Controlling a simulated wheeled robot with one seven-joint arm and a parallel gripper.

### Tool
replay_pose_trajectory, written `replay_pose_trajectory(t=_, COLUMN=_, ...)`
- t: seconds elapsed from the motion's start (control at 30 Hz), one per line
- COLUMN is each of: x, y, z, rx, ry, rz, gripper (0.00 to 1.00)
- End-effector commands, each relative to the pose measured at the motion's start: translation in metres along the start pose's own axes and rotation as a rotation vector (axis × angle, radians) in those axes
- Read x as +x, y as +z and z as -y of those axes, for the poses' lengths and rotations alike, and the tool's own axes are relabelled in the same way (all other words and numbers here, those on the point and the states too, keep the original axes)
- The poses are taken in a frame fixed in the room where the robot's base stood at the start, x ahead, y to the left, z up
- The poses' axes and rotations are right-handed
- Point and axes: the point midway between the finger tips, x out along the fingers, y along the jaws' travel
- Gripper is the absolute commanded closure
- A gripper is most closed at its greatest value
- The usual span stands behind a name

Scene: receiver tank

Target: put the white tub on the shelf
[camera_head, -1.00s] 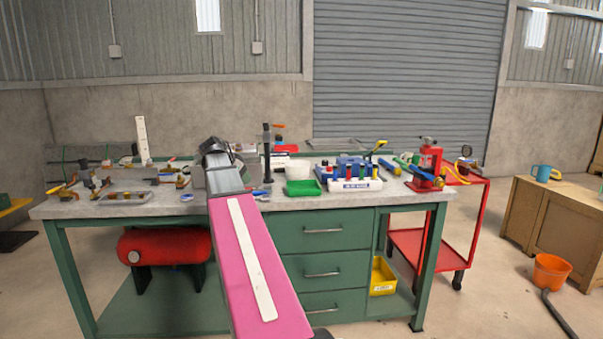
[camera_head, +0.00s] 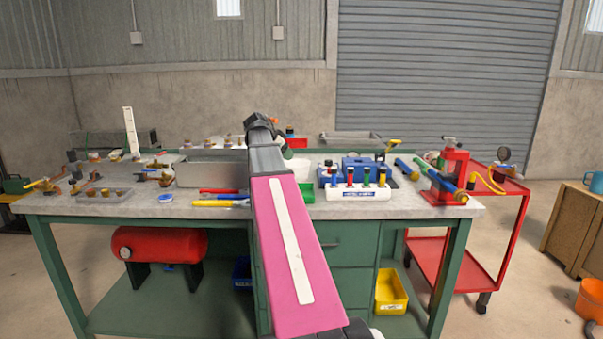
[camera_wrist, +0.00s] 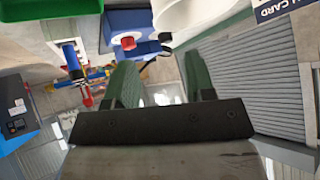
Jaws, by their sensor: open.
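The white tub (camera_head: 301,169) stands on the workbench, mostly hidden behind my arm in the head view. A white rounded body at the top of the wrist view (camera_wrist: 190,12) looks like the tub, cut off by the frame. My gripper (camera_head: 286,150) is open above the bench at the back, near the tub; its fingers are partly hidden in the head view. In the wrist view the two green fingers (camera_wrist: 160,72) are apart with nothing held between them. A raised back ledge with a green edge (camera_head: 345,151) and a green lower shelf (camera_head: 170,300) are visible.
A green tray (camera_head: 307,192) and a white rack (camera_head: 350,193) of coloured-top bottles stand close by the tub. A grey metal box (camera_head: 212,172) is left of my arm, with red and yellow tools before it. A red press (camera_head: 450,172) is at the right end.

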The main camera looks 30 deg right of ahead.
Motion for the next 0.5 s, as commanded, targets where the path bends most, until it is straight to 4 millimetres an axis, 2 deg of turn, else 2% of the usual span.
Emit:
replay_pose_trajectory(t=0.3, x=0.044, y=0.000, z=0.001, rx=-0.001, ry=0.001, rz=0.001, gripper=0.50)
replay_pose_trajectory(t=0.5, x=0.056, y=0.000, z=0.000, rx=0.000, ry=0.000, rz=0.000, gripper=0.50)
